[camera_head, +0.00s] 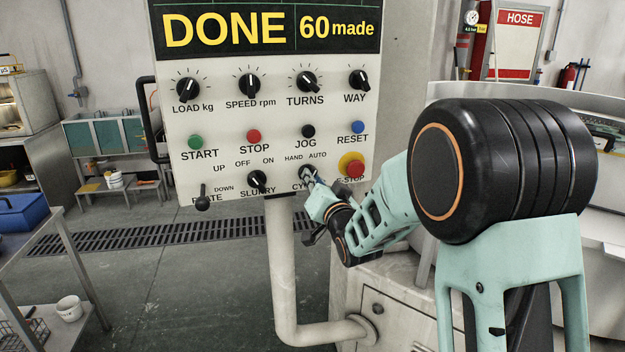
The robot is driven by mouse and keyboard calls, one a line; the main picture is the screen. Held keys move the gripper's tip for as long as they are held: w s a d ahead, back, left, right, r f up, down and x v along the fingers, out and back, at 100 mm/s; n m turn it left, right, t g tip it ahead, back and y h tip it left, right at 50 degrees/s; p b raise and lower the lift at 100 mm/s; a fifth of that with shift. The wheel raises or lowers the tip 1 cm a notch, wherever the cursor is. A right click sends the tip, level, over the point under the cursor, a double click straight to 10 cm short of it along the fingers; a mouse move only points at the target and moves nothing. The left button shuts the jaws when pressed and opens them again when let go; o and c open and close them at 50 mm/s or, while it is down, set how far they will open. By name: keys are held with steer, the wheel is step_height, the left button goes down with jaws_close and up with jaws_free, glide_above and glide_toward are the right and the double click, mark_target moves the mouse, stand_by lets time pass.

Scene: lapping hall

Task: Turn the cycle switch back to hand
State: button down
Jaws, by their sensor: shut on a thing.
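The cycle switch (305,172) is a small black knob low on the white control panel (222,118), with HAND at its upper left and AUTO at its upper right. My gripper (311,180) is at this knob and shut on it, reaching in from the lower right. The fingers and my wrist cover part of the knob and the CYCLE label, so I cannot tell which way the knob points. The panel's display reads DONE and 60 made.
The red emergency stop (355,169) on its yellow base sits close to the right of my gripper. The slurry knob (257,181) is just left, and the plate lever (203,198) is farther left. The jog button (308,131) is above. A pale post (285,260) carries the panel.

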steer(key=shift+f+b, duration=0.1)
steer(key=shift+b, duration=0.45)
steer(key=shift+a+n+b, duration=0.15)
steer(key=shift+n+b, duration=5.75)
steer(key=shift+b, duration=2.4)
steer(key=c, duration=2)
jaws_free()
steer(key=shift+o, duration=0.2)
steer(key=shift+r, duration=0.2)
